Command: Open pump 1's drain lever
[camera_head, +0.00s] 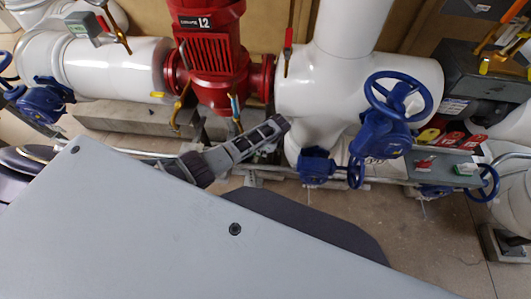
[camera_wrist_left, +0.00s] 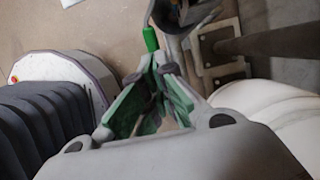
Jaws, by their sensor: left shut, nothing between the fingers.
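The red pump (camera_head: 210,60), marked L2 on its motor, stands between white pipes. Small levers show around it: a yellow-handled one (camera_head: 180,100) at its lower left, a blue-handled one (camera_head: 235,108) below it, and a red-handled one (camera_head: 288,42) on the pipe to its right. I cannot tell which is pump 1's drain lever. My left gripper (camera_head: 282,124) is below and right of the pump, shut and empty. In the left wrist view, a green handle (camera_wrist_left: 150,39) sits just beyond the fingertips (camera_wrist_left: 160,67); contact is unclear. My right gripper is not in view.
A large blue handwheel valve (camera_head: 385,125) is right of my left gripper, with a smaller blue valve (camera_head: 317,166) closer. A rail with a grey tray (camera_head: 440,168) runs along the front. A blue valve (camera_head: 45,100) stands at left. Open floor (camera_head: 420,245) lies at lower right.

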